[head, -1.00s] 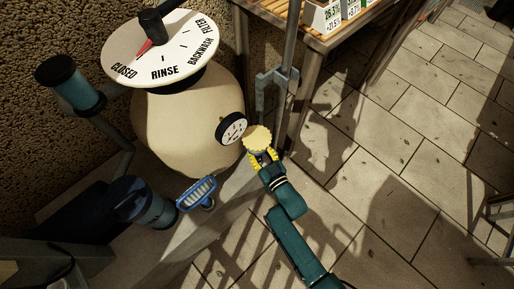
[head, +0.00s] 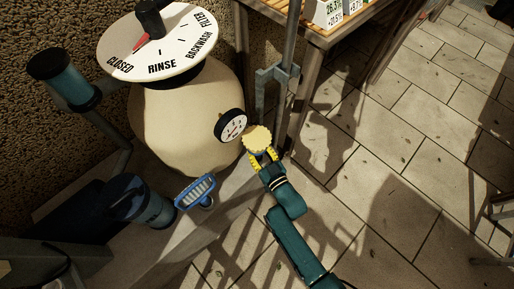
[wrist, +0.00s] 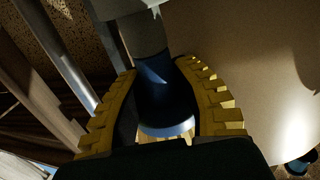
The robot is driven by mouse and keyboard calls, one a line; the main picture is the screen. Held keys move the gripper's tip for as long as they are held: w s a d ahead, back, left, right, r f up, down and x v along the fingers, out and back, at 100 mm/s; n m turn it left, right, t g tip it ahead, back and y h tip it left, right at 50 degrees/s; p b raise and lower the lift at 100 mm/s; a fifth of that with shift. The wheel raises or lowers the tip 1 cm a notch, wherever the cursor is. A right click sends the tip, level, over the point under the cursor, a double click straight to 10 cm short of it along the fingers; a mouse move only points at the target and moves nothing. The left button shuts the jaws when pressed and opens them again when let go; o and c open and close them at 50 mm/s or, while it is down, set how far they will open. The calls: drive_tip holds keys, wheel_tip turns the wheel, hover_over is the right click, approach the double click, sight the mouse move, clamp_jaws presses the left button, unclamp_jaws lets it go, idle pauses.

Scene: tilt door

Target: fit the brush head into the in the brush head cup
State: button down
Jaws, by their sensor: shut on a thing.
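My gripper (head: 262,158) has yellow ribbed fingers and is closed around a round piece, cream on top in the head view (head: 257,137). In the wrist view, the fingers (wrist: 167,110) flank a dark blue cylindrical body (wrist: 165,85) with a paler blue rim. I take this held piece to be the brush head, but its bristles cannot be made out. A blue frame with pale slats (head: 195,189) lies on the ledge left of my gripper, with a small round blue cup-like part (head: 207,203) beside it. I cannot tell for sure which part is the brush head cup.
A large cream filter tank (head: 180,120) with a gauge (head: 232,125) and a dial plate (head: 160,42) stands close left of my gripper. A grey pole with a bracket (head: 275,80) and a wooden table (head: 315,35) are behind. Paved floor (head: 420,150) is open at right.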

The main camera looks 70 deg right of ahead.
drive_tip(key=shift+f+b, duration=0.9)
drive_tip(key=shift+f, duration=0.45)
drive_tip(key=c, duration=0.8)
unclamp_jaws()
drive_tip(key=v, duration=1.2)
